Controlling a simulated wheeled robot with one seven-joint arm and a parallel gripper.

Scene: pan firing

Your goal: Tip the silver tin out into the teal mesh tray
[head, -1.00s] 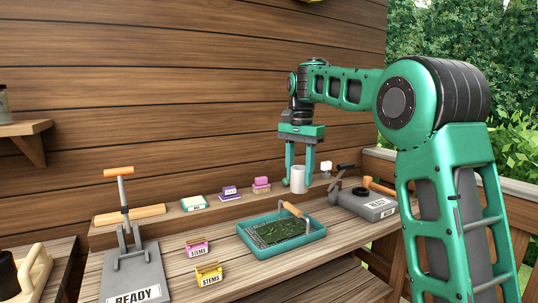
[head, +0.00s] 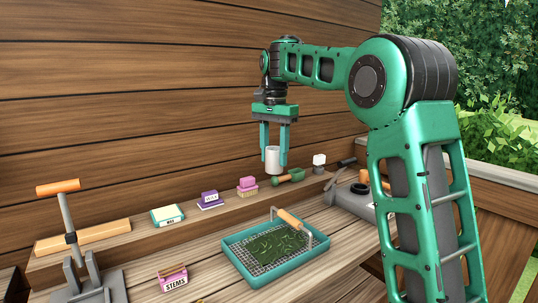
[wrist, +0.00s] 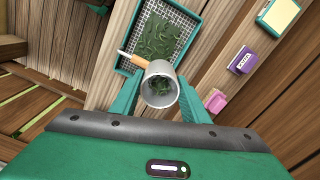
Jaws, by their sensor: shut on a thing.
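The silver tin (head: 273,160) is upright between the fingertips of my gripper (head: 274,155), which is shut on it. In the wrist view the tin (wrist: 150,90) shows its open mouth, with green leaves inside. The tray also shows at the top of the wrist view (wrist: 127,62), just beyond the tin.
The back ledge holds a white-topped box (head: 167,214), a purple box (head: 209,199), a pink block (head: 247,186), a green scoop (head: 291,175) and a white brush (head: 319,162). A stems holder (head: 173,279) stands left of the tray. A grey press (head: 355,198) stands right.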

